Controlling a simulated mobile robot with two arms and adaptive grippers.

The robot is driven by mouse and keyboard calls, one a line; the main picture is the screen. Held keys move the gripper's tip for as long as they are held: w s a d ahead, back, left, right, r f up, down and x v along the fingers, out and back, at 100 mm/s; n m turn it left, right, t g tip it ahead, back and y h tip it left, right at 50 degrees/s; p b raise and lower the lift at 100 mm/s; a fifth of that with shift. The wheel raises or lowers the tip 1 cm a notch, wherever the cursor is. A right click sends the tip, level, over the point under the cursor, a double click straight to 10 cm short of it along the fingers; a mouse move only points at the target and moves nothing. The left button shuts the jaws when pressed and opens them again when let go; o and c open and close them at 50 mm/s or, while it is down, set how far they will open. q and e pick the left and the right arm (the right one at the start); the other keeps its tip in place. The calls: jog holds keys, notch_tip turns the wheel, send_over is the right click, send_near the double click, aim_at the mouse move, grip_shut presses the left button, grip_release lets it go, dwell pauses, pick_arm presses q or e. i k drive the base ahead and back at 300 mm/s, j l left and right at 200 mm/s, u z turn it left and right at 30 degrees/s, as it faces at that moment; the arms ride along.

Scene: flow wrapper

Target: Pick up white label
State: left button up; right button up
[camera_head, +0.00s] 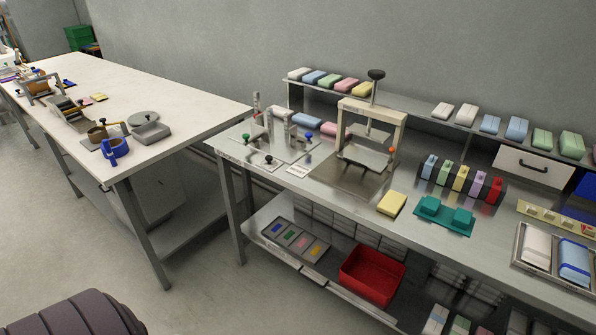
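A small white card with dark lettering (298,171) lies flat near the front left edge of the steel workbench. It looks like a label, but its text is too small to read. A grey tray (316,258) on the bench's lower shelf holds small coloured pieces; I cannot tell whether any of them is a white label. Neither of my grippers shows in this view.
A press frame (399,119) stands behind and right of the card, with a lever fixture (273,116) behind it. A white-topped table (190,110) stands left. Floor between is clear.

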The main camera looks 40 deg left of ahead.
aim_at(565, 222)
jog(key=i+l, duration=0.35)
jog(key=i, duration=0.15)
jog(key=i+l, duration=0.35)
jog(key=i, duration=0.15)
jog(key=i+l, duration=0.4)
jog(key=i, duration=0.1)
